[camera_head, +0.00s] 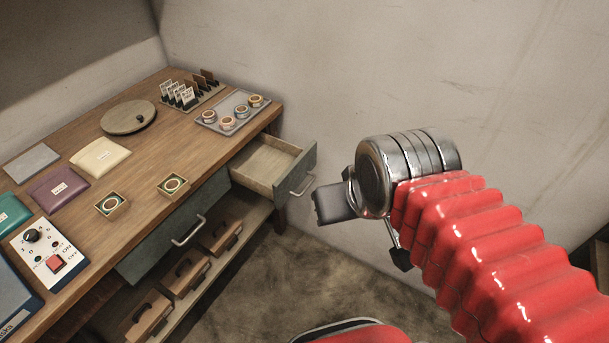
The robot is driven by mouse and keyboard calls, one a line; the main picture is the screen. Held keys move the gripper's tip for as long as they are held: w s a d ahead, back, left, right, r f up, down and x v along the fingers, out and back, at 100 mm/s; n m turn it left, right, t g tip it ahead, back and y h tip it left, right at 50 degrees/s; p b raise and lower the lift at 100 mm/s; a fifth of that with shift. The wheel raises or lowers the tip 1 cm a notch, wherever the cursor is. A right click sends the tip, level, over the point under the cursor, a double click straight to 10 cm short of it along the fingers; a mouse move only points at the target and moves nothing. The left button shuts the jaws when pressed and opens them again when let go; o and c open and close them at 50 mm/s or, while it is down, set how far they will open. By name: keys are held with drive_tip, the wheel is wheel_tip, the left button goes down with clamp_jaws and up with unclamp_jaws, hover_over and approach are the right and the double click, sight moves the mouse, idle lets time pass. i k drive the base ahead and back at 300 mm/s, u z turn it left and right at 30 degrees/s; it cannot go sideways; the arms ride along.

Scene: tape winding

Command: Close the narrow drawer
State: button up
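The narrow drawer (263,163) is at the right end of the wooden desk, pulled out and empty inside as far as I see. Its grey-green front (308,159) carries a metal bar handle (302,187) and faces right. My gripper (368,231) hangs in the air to the right of the drawer front, on the end of my red arm. Its grey finger and dark finger stand apart, with nothing between them. In the picture the grey finger is close to the handle, with a gap between them.
A wide drawer (177,226) with its own handle is shut to the left of it. Small wooden boxes (186,270) stand on the shelf below. A tray of tape rolls (233,111) sits on the desk (150,142) above. A bare wall is behind; open floor (300,262) lies in front.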

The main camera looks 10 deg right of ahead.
sight(273, 167)
drive_tip(key=z, duration=0.05)
drive_tip(key=i, duration=1)
drive_tip(key=u, duration=0.05)
